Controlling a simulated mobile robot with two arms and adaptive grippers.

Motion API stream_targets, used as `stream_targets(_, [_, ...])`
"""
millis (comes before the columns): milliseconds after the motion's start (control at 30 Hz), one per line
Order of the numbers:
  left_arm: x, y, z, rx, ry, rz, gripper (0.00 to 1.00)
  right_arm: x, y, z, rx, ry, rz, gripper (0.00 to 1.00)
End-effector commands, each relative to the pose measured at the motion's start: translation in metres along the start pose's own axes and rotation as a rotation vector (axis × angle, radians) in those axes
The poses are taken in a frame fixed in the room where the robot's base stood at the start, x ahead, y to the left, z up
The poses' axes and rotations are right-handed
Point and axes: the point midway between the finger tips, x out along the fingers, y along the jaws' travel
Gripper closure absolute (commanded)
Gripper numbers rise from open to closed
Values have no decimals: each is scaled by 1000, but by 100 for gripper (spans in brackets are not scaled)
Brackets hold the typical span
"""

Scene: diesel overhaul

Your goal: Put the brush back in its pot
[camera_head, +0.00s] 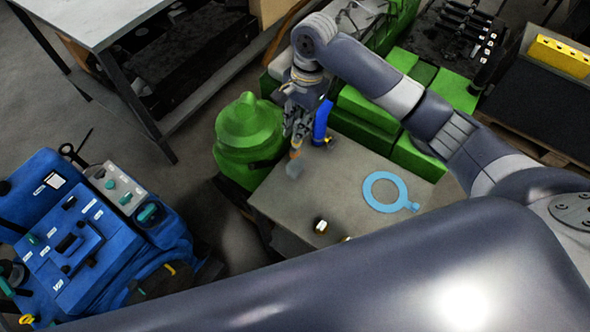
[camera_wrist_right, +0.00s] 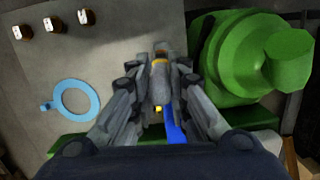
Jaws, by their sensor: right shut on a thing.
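The brush (camera_head: 294,166) hangs below my right gripper (camera_head: 297,137), with its grey bristles down and an orange band above them. The gripper is shut on it, over the back left part of the grey tabletop (camera_head: 335,185). In the right wrist view, the brush (camera_wrist_right: 160,68) shows between the fingers of the gripper (camera_wrist_right: 159,85). A blue upright object (camera_head: 322,121) stands just right of the gripper and partly shows in the wrist view (camera_wrist_right: 175,130). I cannot tell whether it is the pot. My left gripper is not in view.
A green rounded machine part (camera_head: 247,135) stands close left of the gripper. A light blue ring (camera_head: 369,190) and small brass-and-white pieces (camera_head: 320,226) lie on the tabletop. Green blocks (camera_head: 367,108) border its back. A blue machine (camera_head: 85,240) stands at left. The tabletop's middle is clear.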

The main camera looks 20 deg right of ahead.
Motion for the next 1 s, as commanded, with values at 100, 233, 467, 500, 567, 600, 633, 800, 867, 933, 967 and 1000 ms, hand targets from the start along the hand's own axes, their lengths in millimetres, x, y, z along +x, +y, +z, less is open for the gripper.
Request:
stream_targets(100, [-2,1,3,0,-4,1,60,3,-6,1,-51,26,42,100])
stream_targets(233, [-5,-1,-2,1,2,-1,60,18,-6,-1,-71,34,61,100])
stream_targets(467, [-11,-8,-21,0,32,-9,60,58,-5,-7,-70,35,59,100])
stream_targets(500, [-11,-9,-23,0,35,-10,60,61,-5,-8,-71,34,58,100])
stream_targets(567, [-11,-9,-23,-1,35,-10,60,66,-5,-9,-70,34,56,100])
stream_targets(600, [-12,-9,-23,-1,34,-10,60,70,-5,-9,-69,34,57,100])
stream_targets(633, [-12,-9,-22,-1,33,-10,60,74,-4,-10,-69,35,58,100])
stream_targets(800, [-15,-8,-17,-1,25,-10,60,97,-4,-14,-69,35,58,100])
stream_targets(867, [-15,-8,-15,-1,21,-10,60,102,-4,-15,-69,36,56,100])
stream_targets(933, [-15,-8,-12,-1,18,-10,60,104,-4,-15,-69,36,55,100])
stream_targets(967, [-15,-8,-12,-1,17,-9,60,104,-4,-15,-69,36,55,100])
stream_targets(1000, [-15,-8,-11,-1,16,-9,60,104,-4,-15,-69,36,55,100])
